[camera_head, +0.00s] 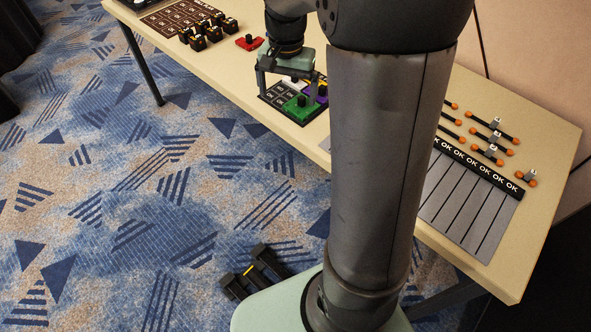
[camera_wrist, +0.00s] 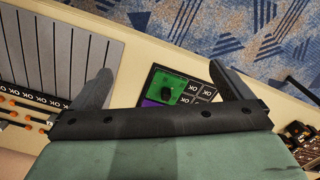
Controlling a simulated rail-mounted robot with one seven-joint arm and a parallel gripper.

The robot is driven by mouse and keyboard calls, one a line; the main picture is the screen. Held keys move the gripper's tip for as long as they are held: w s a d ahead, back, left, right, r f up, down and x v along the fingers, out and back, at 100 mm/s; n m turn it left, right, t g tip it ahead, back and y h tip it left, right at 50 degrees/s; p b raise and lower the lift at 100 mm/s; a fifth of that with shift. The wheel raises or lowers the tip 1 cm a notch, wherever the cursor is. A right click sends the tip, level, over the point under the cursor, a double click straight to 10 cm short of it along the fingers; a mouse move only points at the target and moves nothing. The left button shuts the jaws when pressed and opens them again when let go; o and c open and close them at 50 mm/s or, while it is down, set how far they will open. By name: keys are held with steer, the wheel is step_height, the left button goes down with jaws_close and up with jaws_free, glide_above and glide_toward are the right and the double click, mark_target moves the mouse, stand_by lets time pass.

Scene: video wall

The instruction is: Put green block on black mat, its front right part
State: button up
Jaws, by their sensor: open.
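The green block (camera_head: 302,108) is a flat piece with a black knob. It lies on the black mat (camera_head: 268,97), on the mat's near right part in the head view, towards the table's front edge. In the wrist view the green block (camera_wrist: 180,86) covers one corner of the mat, beside cells marked OK. My gripper (camera_head: 288,98) is open above the mat. In the wrist view its fingers (camera_wrist: 160,72) stand wide apart, with the green block between them in the picture and touching neither finger. The gripper hides part of the mat.
A purple block (camera_head: 321,91) and a white piece (camera_head: 293,81) are on the mat behind the green block. A red block (camera_head: 250,42) lies on the table (camera_head: 285,125) further left. A striped panel (camera_head: 465,205) with orange-ended rods lies right of my arm.

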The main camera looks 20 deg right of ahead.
steer(key=s+a+f+n, duration=0.1)
steer(key=s+a+n, duration=0.3)
steer(key=s, duration=0.7)
steer(key=s+a+f+n, duration=0.2)
steer(key=s+a+n, duration=0.2)
steer(key=s, duration=0.6)
steer(key=shift+s, duration=0.35)
